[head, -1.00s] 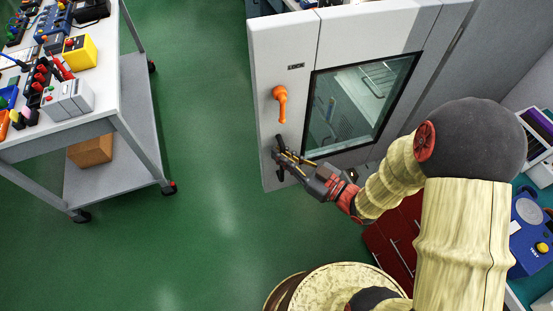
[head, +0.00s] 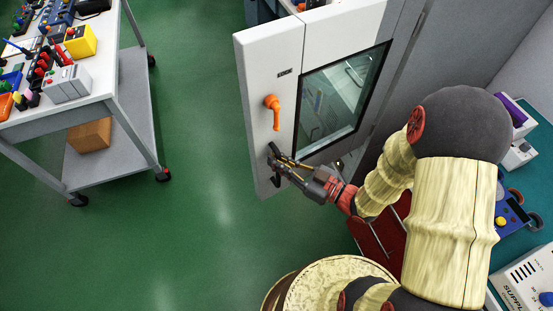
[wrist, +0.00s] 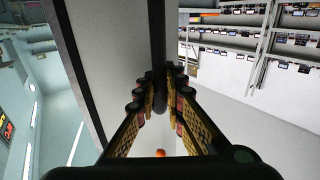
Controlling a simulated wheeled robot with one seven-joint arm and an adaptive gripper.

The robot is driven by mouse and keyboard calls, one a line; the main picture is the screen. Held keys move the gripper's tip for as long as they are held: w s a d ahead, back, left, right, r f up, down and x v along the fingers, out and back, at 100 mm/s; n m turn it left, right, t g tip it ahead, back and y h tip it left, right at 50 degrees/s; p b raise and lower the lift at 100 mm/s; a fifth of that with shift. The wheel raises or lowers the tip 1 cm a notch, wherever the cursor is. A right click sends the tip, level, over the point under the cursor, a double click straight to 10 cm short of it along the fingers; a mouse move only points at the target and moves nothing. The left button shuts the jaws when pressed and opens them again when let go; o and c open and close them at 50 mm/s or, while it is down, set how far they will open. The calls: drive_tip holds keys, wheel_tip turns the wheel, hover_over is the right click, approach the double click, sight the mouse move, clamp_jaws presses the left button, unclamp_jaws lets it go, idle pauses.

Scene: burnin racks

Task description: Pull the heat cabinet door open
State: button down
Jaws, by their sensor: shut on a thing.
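The heat cabinet door (head: 285,94) is a pale grey panel with a dark-framed window (head: 342,98). It stands ajar, swung out from the cabinet body at its left side. An orange lever handle (head: 272,110) sits on its upper left part and hangs pointing down. Below it is a black pull handle (head: 275,172), partly hidden by my fingers. My gripper (head: 279,163) is shut on this black handle. In the wrist view the black handle (wrist: 158,50) runs upright between the fingertips of my gripper (wrist: 160,82).
A grey cart (head: 112,100) with test instruments and a cardboard box (head: 90,134) on its lower shelf stands at the left. Green floor (head: 195,120) lies clear between cart and door. A teal bench (head: 520,240) with instruments is at the right.

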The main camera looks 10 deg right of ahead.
drive_tip(key=c, duration=2.2)
unclamp_jaws()
drive_tip(key=shift+o, duration=0.2)
drive_tip(key=v, duration=1.2)
drive_tip(key=shift+f, duration=0.1)
